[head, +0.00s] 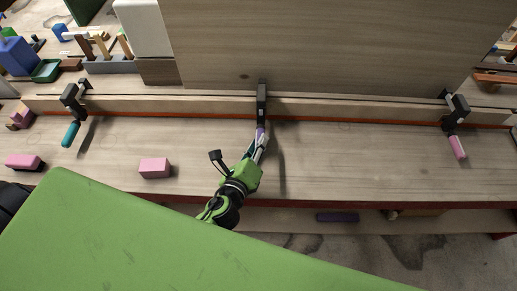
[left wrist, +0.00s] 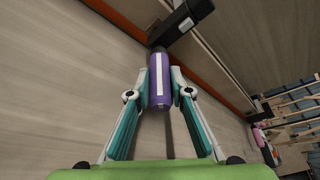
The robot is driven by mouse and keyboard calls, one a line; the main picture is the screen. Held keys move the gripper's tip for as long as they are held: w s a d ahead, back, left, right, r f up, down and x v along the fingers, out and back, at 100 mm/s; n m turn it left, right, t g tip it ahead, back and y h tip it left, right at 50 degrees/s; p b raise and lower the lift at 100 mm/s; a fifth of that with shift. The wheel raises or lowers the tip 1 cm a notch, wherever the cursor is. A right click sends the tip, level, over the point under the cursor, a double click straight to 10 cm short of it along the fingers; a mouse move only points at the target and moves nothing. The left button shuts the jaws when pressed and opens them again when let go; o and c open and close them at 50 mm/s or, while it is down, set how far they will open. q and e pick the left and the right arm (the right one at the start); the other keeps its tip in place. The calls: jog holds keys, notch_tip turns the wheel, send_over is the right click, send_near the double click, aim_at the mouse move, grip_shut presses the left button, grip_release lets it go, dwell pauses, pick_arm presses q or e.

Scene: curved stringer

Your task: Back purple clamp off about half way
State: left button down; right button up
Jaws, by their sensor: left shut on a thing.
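The purple clamp (head: 262,100) sits in the middle of the long wooden strip in the head view, its dark body upright against the strip. Its purple handle (left wrist: 160,80) with a white stripe shows in the left wrist view, with the black clamp body (left wrist: 182,24) beyond it. My left gripper (head: 261,142) reaches up to the handle from below. In the left wrist view its two fingers (left wrist: 160,96) lie on either side of the handle's near part and are shut on it. My right gripper is not seen.
A teal-handled clamp (head: 74,100) stands at left and a pink-handled clamp (head: 455,125) at right on the wooden strip (head: 350,109). Pink blocks (head: 155,168) lie on the bench (head: 350,165). A large wooden panel (head: 330,45) rises behind. Tools and bins fill the back left.

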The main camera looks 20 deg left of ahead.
pick_arm(q)
jog(key=n+t+b, duration=0.1)
jog(key=n+b, duration=0.1)
jog(key=b, duration=0.1)
jog(key=n+h+b, duration=0.1)
jog(key=b, duration=0.2)
jog(key=shift+a+f+n+t+h+b, duration=0.1)
jog(key=shift+f+n+t+h+b, duration=0.2)
jog(key=shift+f+n+t, duration=0.1)
jog(key=shift+r+n+t+b, duration=0.2)
jog(key=shift+n+t+b, duration=0.1)
jog(key=shift+n+b, duration=0.65)
jog(key=c, duration=1.8)
grip_release()
jog(key=shift+s, duration=0.1)
jog(key=s, duration=0.4)
jog(key=s+a, duration=0.1)
jog(key=s, duration=0.6)
jog(key=shift+s+a+r, duration=0.15)
jog(key=shift+s+r, duration=0.15)
jog(key=shift+s, duration=0.1)
